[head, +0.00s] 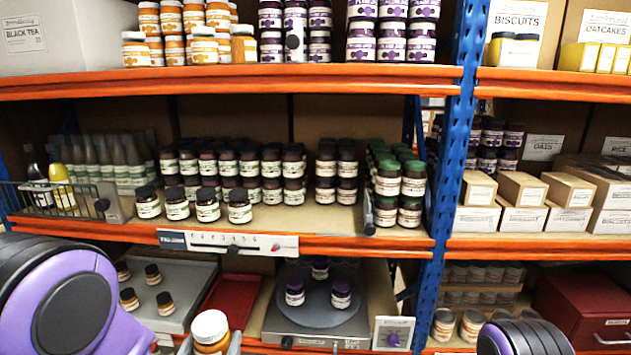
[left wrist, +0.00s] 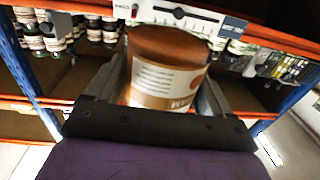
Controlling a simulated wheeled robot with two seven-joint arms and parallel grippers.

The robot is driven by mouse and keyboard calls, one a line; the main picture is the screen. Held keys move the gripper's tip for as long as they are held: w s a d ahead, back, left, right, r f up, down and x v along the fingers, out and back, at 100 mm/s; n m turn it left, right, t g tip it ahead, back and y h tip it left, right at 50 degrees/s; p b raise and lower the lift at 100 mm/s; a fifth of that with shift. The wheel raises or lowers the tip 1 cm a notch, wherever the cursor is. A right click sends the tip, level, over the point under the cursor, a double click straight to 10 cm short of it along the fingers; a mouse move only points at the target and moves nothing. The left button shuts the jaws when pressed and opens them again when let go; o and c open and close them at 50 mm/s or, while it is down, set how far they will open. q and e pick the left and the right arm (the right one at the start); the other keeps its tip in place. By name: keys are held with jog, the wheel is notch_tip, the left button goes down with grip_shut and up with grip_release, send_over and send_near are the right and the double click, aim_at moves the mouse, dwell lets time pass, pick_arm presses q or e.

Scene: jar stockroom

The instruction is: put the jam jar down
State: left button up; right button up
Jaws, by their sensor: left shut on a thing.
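A jar with a white lid and orange-brown contents (head: 210,333) is held upright at the bottom of the head view, in front of the lower shelf. My left gripper (head: 211,347) is shut on it, with a finger on each side. In the left wrist view the held jar (left wrist: 168,75) fills the space between the fingers; its pale and brown label lettering is upside down there. The jar's lower part is cut off in the head view. My right gripper is not in view; only part of my right arm shows at the bottom right.
The lower shelf has a grey tray (head: 185,318) with several small jars, a bare red tray (head: 232,300), and a round grey turntable (head: 318,310) with three purple-lidded jars. The middle shelf's orange edge (head: 350,245) carries a numbered slider strip (head: 228,243). A blue upright (head: 455,150) stands right of centre.

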pick_arm(q)
jog(key=s+f, duration=0.1)
jog(key=f, duration=0.1)
jog(key=s+f, duration=0.1)
jog(key=s, duration=0.1)
jog(key=shift+f, duration=0.35)
jog(key=shift+d, duration=0.1)
